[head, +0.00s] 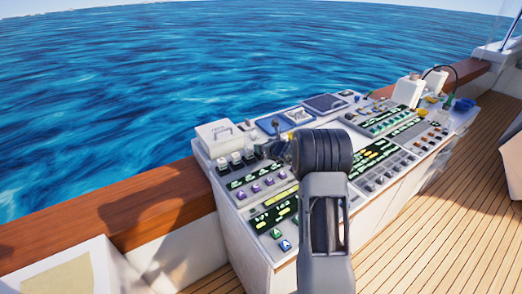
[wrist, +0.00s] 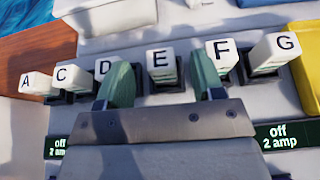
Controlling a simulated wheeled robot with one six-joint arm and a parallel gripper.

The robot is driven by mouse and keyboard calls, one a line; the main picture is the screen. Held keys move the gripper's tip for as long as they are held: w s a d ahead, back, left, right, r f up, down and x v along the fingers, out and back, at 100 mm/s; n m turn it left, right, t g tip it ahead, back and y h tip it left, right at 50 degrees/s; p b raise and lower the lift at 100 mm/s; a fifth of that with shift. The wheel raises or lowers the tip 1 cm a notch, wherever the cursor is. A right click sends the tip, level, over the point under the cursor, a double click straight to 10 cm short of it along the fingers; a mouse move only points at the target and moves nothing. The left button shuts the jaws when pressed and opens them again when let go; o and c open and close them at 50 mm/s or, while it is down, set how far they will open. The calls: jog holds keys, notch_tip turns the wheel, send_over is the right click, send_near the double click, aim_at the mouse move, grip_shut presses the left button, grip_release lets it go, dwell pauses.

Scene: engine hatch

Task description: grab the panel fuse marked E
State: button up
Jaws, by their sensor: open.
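The panel fuse marked E (wrist: 162,66) is a white block with a black letter, seated upright in a dark socket in the wrist view. It stands in a row between D and F. My gripper (wrist: 158,84) is open, with one green-grey finger on each side of fuse E. The left finger partly covers the D fuse (wrist: 102,68), and the right finger is close to the F fuse (wrist: 222,54). I cannot tell whether the fingers reach down to E's sides. In the head view my arm hides part of the console, and the fingertips are hard to make out.
The fuses A (wrist: 36,83), C (wrist: 70,77) and G (wrist: 274,52) stand in the same row. A yellow part (wrist: 308,68) is at the right. The console (head: 250,250) stands beside a wooden rail (head: 120,222), with water beyond. Wooden deck (head: 440,235) lies open at the right.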

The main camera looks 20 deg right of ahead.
jog(key=shift+p+x, duration=0.45)
jog(key=shift+x, duration=1.4)
jog(key=c, duration=1)
